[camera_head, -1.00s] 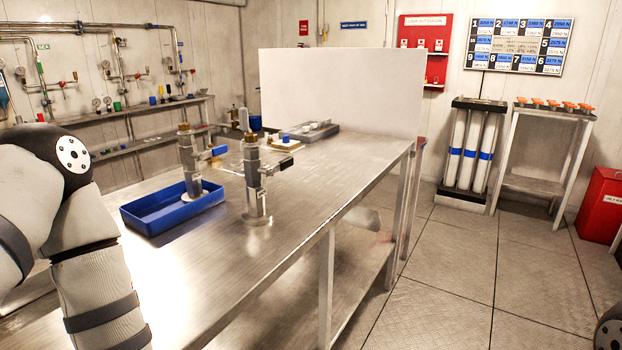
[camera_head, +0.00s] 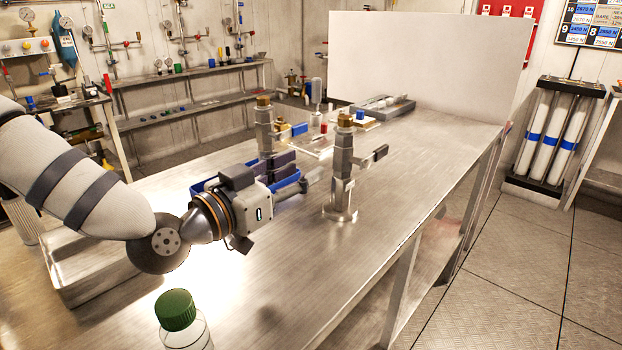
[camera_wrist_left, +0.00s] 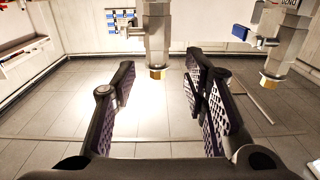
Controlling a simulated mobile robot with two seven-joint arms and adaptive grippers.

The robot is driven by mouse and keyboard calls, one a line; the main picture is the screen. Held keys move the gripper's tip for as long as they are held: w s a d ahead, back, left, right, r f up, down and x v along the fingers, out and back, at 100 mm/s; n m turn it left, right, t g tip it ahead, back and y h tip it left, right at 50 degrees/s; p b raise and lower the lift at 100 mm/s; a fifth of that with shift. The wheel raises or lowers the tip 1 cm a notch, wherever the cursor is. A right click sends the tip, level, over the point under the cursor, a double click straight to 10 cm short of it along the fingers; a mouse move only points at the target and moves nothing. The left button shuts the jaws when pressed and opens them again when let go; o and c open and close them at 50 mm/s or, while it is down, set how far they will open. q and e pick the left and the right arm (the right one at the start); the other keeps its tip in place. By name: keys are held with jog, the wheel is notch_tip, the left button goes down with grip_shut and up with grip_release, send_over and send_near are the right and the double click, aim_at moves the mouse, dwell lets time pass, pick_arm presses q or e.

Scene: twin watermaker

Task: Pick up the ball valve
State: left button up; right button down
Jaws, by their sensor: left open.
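Two upright metal valve assemblies with brass tops stand on the steel bench. The ball valve (camera_head: 343,165) on the right has a round base and a dark lever pointing right. The other valve (camera_head: 265,130), farther left, has a blue lever. My left gripper (camera_head: 294,172) is open and empty, its dark fingers level and pointing at the right-hand valve, a short way from it. The left wrist view is upside down; there the valve (camera_wrist_left: 157,40) shows ahead between the spread fingers (camera_wrist_left: 160,85), and the blue-levered valve (camera_wrist_left: 285,40) stands to the right. My right gripper is out of view.
A blue tray (camera_head: 203,187) lies behind my left gripper. A green-capped bottle (camera_head: 177,312) stands at the near edge, and a metal block (camera_head: 95,275) lies at the left. A white panel (camera_head: 430,60) closes off the back. The bench's right side (camera_head: 420,175) is clear.

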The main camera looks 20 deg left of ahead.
aim_at(337, 150)
pick_arm(q)
jog(key=x, duration=0.4)
jog(key=b+x, duration=0.1)
jog(key=x, duration=0.3)
jog(key=b+x, duration=0.1)
jog(key=x, duration=0.3)
jog(key=shift+w+d, duration=0.2)
jog(key=shift+d, duration=0.15)
jog(key=shift+r, duration=0.15)
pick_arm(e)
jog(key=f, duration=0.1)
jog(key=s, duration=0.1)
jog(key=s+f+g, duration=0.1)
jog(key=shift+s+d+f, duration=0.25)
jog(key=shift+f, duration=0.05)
pick_arm(q)
jog(key=shift+s, duration=0.1)
grip_shut()
jog(key=shift+r, duration=0.1)
